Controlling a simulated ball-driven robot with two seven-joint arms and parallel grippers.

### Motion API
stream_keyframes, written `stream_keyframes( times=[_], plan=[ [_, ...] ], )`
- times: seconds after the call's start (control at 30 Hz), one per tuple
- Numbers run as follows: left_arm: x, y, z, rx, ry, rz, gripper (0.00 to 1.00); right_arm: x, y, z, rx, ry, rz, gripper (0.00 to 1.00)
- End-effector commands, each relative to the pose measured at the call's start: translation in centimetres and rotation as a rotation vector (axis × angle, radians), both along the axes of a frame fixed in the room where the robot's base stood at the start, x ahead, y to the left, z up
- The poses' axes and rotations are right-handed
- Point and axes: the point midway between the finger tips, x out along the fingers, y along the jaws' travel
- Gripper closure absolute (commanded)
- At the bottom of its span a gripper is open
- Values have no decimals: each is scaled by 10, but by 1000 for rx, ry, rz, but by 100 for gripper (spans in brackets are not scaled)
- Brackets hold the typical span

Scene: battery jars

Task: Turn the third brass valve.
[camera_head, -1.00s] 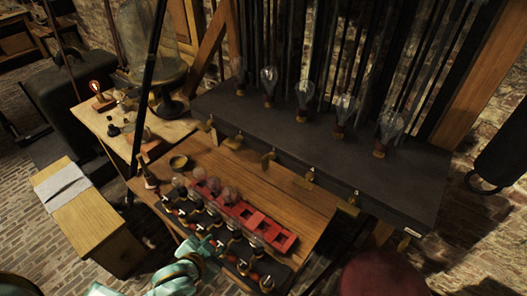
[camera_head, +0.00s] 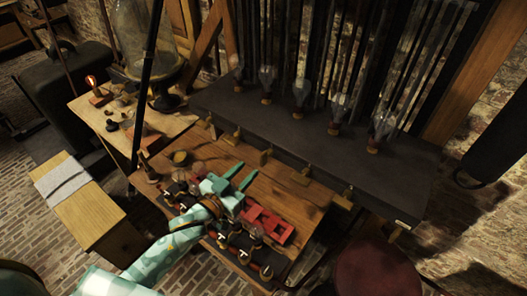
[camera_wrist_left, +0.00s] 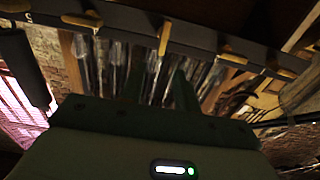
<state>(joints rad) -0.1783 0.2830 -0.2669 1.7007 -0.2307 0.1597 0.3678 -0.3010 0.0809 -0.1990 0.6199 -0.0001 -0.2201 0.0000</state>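Several small brass valves stick out along the front edge of the dark shelf (camera_head: 300,125). The third valve from the left (camera_head: 266,156) is in the middle of that row; it also shows in the left wrist view (camera_wrist_left: 163,38), ahead of and between my finger lines. My left gripper (camera_head: 247,169) is teal, with two fingers spread apart and nothing between them. Its fingers point up and right toward the third valve, apart from it. In the left wrist view the dark fingers (camera_wrist_left: 158,88) stand apart. My right gripper does not show.
Below my left gripper, a wooden bench holds a red tray (camera_head: 268,225) and a row of dark pieces with knobs (camera_head: 238,243). Several glass bulbs (camera_head: 302,88) stand on the shelf. A red round seat (camera_head: 375,272) is at the lower right. A wooden box (camera_head: 80,205) stands left.

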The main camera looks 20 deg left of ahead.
Motion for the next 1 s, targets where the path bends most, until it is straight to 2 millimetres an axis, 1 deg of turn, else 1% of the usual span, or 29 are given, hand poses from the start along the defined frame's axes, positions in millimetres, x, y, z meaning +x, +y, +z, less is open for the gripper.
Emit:
stream_keyframes(
  times=[0.03, 0.1, 0.2, 0.33, 0.5, 0.77, 0.8, 0.87, 0.9, 1.0],
  plan=[
    [13, -5, 2, 0, -3, 0, 68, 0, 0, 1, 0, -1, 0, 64],
    [30, -11, 1, -1, -2, 1, 68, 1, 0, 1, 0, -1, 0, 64],
    [50, -18, 1, -1, -2, 0, 68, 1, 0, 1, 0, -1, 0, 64],
    [70, -25, 0, 0, 0, 1, 68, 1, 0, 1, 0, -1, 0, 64],
    [82, -30, 0, 2, 2, 0, 68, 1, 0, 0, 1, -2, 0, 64],
    [83, -31, 0, 2, 2, 0, 68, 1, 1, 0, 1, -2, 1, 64],
    [83, -31, 0, 2, 2, 0, 71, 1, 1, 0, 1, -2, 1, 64],
    [83, -31, 0, 2, 2, 0, 88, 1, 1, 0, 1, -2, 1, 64],
    [83, -30, 0, 2, 2, 0, 99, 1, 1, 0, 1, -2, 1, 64],
    [83, -30, 0, 2, 2, 0, 100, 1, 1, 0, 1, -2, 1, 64]
  ],
)
